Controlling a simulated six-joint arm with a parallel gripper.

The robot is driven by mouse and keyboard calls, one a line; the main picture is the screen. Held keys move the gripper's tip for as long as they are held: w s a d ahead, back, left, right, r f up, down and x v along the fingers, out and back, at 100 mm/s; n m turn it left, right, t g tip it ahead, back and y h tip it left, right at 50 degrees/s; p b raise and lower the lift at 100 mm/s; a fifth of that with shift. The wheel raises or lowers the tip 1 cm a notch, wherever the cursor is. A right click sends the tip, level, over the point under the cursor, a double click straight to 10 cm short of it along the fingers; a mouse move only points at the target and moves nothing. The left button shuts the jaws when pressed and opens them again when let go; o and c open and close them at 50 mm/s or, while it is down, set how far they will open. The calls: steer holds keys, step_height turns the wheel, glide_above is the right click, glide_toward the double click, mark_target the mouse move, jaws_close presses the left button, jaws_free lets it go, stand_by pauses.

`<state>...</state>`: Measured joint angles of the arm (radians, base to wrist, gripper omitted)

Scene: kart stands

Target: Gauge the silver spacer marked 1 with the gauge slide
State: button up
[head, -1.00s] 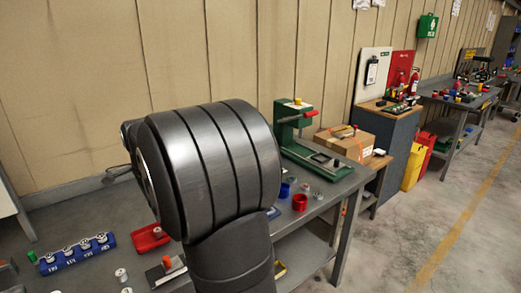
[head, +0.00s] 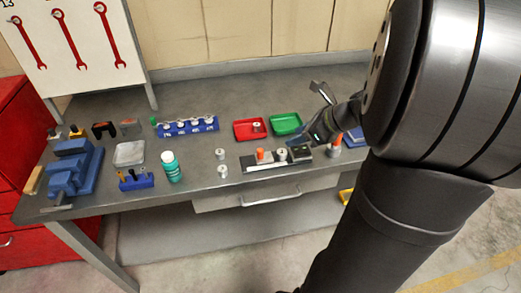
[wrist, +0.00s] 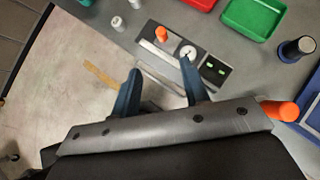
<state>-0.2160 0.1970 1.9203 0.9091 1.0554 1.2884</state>
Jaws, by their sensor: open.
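The gauge (head: 250,169) lies near the bench's front edge. Its slide has an orange knob (head: 260,154), also in the wrist view (wrist: 161,34). A silver spacer (head: 282,154) stands on the gauge between knob and dark block (head: 301,151); the wrist view shows its round top (wrist: 188,52). Its mark is unreadable. The block shows two green lights in the wrist view. Two loose silver spacers (head: 220,154) stand left of the gauge. My gripper (wrist: 159,68) is open and empty, its right fingertip overlapping the spacer's edge in the picture; contact cannot be told.
A blue rack (head: 188,127) holds several silver spacers. A red tray (head: 243,130) with one spacer and a green tray (head: 286,123) stand behind the gauge. A teal bottle (head: 170,167), a blue tool holder (head: 136,182) and a blue vise (head: 74,172) stand left.

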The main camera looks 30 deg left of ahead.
mark_target(261, 150)
steer(key=x, duration=1.7)
steer(key=shift+w+a, duration=0.15)
